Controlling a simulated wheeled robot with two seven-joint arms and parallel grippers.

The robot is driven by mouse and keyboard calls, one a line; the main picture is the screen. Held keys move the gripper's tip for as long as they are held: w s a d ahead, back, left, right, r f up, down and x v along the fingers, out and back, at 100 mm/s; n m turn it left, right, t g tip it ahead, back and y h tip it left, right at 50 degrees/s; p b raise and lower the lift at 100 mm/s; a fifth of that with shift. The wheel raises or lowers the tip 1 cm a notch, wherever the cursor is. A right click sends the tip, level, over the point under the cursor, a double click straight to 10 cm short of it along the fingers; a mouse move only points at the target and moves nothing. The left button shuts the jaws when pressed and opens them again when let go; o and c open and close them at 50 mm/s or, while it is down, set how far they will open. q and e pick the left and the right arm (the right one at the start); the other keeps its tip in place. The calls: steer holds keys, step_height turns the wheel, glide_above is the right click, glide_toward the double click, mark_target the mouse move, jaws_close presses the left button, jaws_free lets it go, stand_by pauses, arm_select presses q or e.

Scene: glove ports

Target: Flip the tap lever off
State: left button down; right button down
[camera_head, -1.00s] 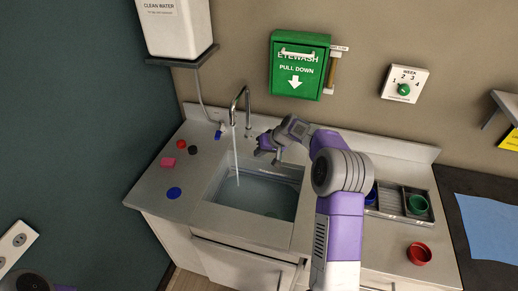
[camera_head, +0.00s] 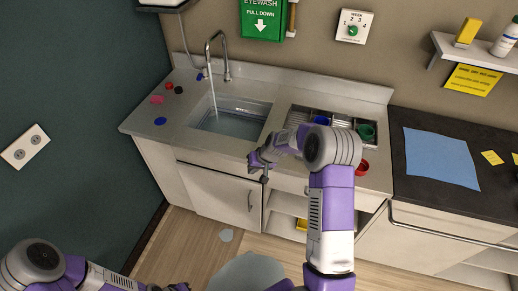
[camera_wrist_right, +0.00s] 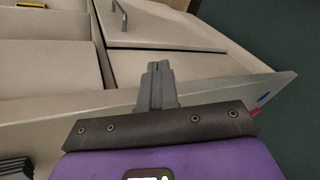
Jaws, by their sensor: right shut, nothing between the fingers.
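The silver gooseneck tap (camera_head: 226,62) stands behind the sink (camera_head: 232,122). A thin stream of water (camera_head: 213,98) falls from its spout into the basin, which holds water. The lever is too small to make out clearly at the tap's base. A blue piece (camera_head: 200,77) sits just left of the tap, by the hose end. My right gripper (camera_head: 257,164) is at the counter's front edge, below and well apart from the tap. Its fingers show together and empty in the right wrist view (camera_wrist_right: 158,72). My left gripper (camera_head: 178,288) is barely in view at the bottom edge.
Red, pink and blue items (camera_head: 160,121) lie left of the sink. A rack (camera_head: 340,121) with coloured cups is right of it, with a red cup (camera_head: 361,167) in front. A puddle (camera_head: 247,272) lies on the floor. The eyewash box (camera_head: 263,18) hangs above.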

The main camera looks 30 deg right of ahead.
steer(key=s+a+f+g+b, duration=0.1)
steer(key=s+a+f, duration=0.5)
steer(key=s+f, duration=0.15)
steer(key=s+a+f+g, duration=0.2)
steer(key=s+a+f, duration=0.4)
steer(key=s, duration=0.3)
steer(key=s+a, duration=0.3)
steer(key=s, duration=0.3)
steer(key=s+a+f+n+y+b, duration=0.1)
steer(key=s+a, duration=0.2)
steer(key=s, duration=0.3)
steer(key=shift+s+a+f+g, duration=0.25)
steer(key=shift+s+f+g, duration=0.05)
steer(key=shift+s, duration=0.1)
